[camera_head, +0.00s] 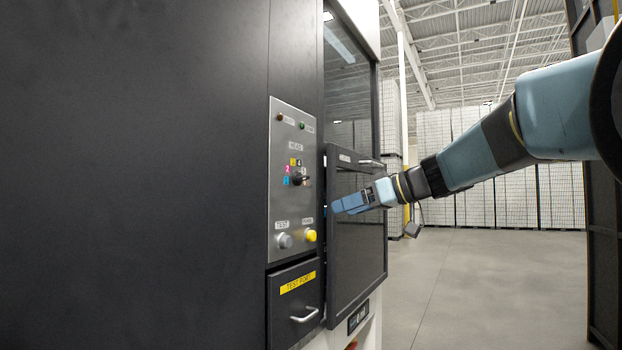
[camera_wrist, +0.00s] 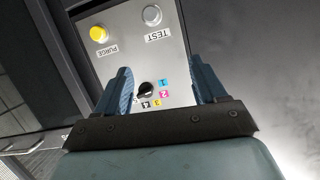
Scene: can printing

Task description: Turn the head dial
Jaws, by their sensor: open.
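The head dial (camera_head: 297,178) is a small black knob on the grey metal control panel (camera_head: 285,215), with coloured number labels around it. In the wrist view the dial (camera_wrist: 146,89) shows upside down between my two blue fingers, nearer the left one. My gripper (camera_head: 333,208) is to the right of the panel in the head view, a little lower than the dial in the picture. It is open and empty. The fingers (camera_wrist: 165,85) stand apart on either side of the dial and labels, and no contact with the dial shows.
Below the dial are a grey TEST button (camera_head: 285,241) and a yellow PURGE button (camera_head: 311,236). A drawer (camera_head: 294,300) with a handle is under the panel. A dark door (camera_head: 355,250) with a handle stands right of the panel. The floor on the right is clear.

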